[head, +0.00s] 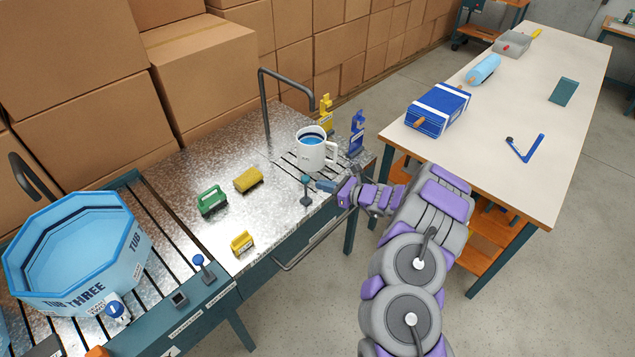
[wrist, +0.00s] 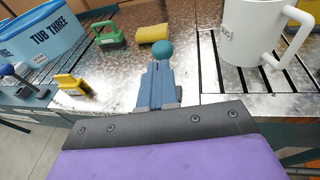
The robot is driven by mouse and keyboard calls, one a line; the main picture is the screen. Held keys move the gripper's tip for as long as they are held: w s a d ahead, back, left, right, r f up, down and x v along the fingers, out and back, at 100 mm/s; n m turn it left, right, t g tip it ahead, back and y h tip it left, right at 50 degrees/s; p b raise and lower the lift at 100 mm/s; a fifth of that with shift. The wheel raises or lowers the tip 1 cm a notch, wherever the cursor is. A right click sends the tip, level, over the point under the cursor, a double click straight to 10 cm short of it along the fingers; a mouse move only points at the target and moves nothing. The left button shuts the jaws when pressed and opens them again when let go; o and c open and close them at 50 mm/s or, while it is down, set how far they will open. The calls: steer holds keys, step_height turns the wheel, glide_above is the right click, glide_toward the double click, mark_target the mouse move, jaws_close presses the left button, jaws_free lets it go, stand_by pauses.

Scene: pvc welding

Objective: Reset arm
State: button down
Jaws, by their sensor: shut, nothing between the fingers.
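My gripper (head: 326,186) is at the front edge of the metal worktop, by a small lever with a teal ball knob (head: 305,179). In the wrist view my gripper (wrist: 158,72) is shut and empty, its fingers together. The teal knob (wrist: 162,49) appears right at the fingertips there; I cannot tell whether they touch it. My purple and grey arm reaches in from the lower right in the head view.
A white mug (head: 311,152) with blue contents stands on the slotted drain. A blue tub (head: 75,255) is at left. A white table (head: 500,150) stands at right.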

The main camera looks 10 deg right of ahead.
steer(key=p+v, duration=0.1)
steer(key=v, duration=0.9)
steer(key=shift+d+f, duration=0.15)
steer(key=shift+d, duration=0.15)
